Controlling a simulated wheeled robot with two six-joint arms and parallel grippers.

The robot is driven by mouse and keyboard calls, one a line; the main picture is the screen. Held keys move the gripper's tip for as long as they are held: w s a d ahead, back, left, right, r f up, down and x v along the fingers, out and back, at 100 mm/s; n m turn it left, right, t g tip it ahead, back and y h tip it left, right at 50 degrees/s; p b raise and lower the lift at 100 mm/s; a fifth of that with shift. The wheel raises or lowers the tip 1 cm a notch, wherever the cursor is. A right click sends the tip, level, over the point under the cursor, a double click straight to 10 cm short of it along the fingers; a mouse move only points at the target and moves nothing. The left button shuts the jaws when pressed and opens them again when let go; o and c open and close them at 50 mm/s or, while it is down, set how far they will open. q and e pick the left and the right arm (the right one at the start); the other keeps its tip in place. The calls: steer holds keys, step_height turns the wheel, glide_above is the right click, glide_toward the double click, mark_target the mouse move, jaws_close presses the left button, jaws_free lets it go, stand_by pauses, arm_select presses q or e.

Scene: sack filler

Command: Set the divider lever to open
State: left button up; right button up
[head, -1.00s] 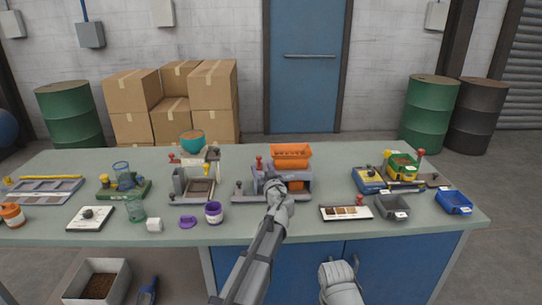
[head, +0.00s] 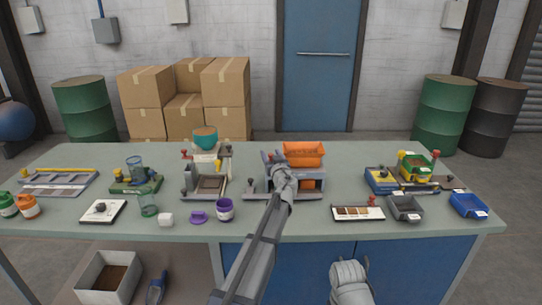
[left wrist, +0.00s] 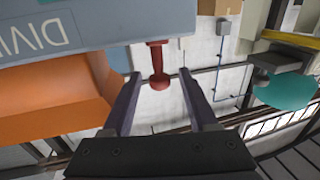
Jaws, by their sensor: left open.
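The divider (head: 312,184) is a grey machine with an orange hopper (head: 303,153) on the bench. Its grey housing (left wrist: 120,18) appears upside down in the left wrist view, with part of the lettering "DIVI" readable. A red lever (left wrist: 157,65) with a rounded end sticks out from the housing. My left gripper (left wrist: 160,74) is open, with the lever's end between its two fingertips. I see a gap on each side of it. In the head view my left gripper (head: 279,163) covers part of the divider's left side. My right gripper is not in view.
Left of the divider stands another grey station (head: 205,183) with a teal bowl (head: 205,139). A purple jar (head: 225,210) and a sample tray (head: 357,213) are near the front edge. A grey bin (head: 405,208) and blue bin (head: 468,205) are at right.

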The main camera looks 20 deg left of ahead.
arm_select(q)
steer(key=shift+c, duration=0.2)
jaws_close()
stand_by(0.3)
